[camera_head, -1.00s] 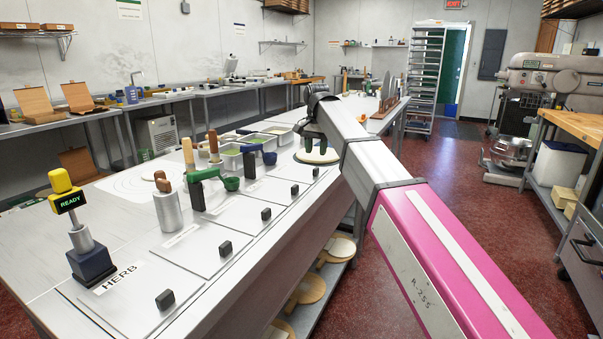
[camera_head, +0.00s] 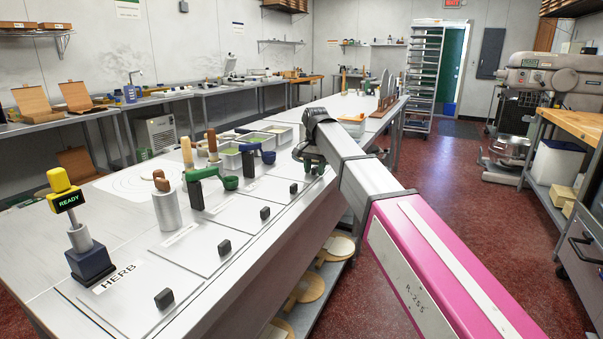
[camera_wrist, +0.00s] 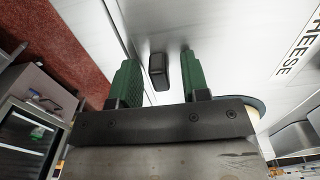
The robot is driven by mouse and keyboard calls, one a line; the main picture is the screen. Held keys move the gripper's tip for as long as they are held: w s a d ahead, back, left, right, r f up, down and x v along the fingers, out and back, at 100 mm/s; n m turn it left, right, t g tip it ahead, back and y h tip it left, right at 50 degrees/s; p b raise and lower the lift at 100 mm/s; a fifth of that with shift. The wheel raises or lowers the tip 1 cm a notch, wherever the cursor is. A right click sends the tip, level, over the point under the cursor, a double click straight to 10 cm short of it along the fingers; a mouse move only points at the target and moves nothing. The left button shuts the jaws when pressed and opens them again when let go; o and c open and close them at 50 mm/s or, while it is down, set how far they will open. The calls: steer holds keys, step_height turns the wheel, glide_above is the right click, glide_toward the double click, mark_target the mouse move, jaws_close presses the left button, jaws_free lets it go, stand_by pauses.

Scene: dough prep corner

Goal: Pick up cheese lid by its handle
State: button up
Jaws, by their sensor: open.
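The cheese lid (camera_wrist: 222,45) is a flat grey metal plate in the wrist view, with a CHEESE label (camera_wrist: 298,47) to its right. Its small dark block handle (camera_wrist: 159,72) shows between the two green fingers of my gripper (camera_wrist: 157,62). The fingers stand apart, with a gap on each side of the handle. I cannot tell how far down they reach beside it. In the head view my gripper (camera_head: 314,167) points down at the far end of the row of lids, where the gripper and arm hide the handle.
Nearer lids with dark handles (camera_head: 265,213) line the counter's right side. Red floor (camera_head: 430,195) lies open to the right.

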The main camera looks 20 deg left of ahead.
steer(key=shift+f, duration=0.1)
steer(key=shift+c, duration=0.3)
jaws_close()
steer(key=shift+r, duration=2.05)
steer(key=shift+r, duration=0.1)
steer(key=shift+r, duration=1.9)
